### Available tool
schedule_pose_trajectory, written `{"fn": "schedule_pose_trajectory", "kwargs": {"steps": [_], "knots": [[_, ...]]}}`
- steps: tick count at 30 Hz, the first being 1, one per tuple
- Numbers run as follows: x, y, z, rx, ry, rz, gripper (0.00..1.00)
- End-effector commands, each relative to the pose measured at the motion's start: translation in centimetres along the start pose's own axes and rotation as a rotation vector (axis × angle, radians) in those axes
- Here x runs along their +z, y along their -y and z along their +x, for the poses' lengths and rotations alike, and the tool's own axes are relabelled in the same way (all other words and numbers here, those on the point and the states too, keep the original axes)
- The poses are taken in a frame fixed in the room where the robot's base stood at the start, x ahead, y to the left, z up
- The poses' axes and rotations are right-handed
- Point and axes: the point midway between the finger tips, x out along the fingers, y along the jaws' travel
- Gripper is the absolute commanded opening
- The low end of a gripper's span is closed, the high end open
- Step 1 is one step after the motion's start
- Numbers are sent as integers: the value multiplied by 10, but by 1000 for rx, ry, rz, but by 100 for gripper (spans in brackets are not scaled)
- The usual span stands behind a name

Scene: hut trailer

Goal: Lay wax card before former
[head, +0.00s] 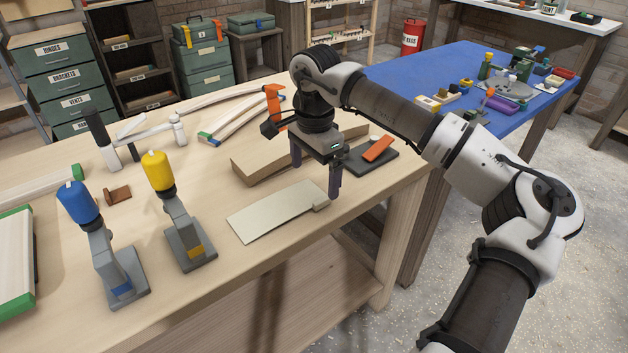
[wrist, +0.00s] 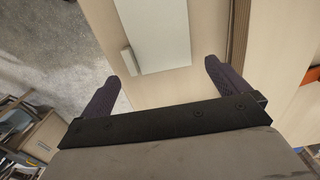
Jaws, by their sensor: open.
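A flat cream card (head: 272,212), which looks like the wax card, lies on the wooden bench with a small raised block (head: 321,205) at its right end. A long brown wooden block (head: 258,167), probably the former, lies just behind the card, apart from it. My gripper (head: 316,180) points down above the bench near the card's right end, open and empty. In the wrist view, the card (wrist: 157,35) and its small block (wrist: 128,62) show ahead, between the lines of my two fingers (wrist: 161,75). The brown block's edge (wrist: 238,40) runs along the right there.
A dark pad (head: 370,160) with an orange piece stands right of the brown block. A yellow-topped bottle stand (head: 180,215) and a blue-topped one (head: 100,245) stand left of the card. The bench's front edge is close to the card.

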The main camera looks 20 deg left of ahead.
Motion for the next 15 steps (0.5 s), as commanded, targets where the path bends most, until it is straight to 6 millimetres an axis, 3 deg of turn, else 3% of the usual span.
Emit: {"fn": "schedule_pose_trajectory", "kwargs": {"steps": [9,15], "knots": [[0,0,-67,-1,-2,1,100],[0,0,-89,1,-1,0,100]]}}
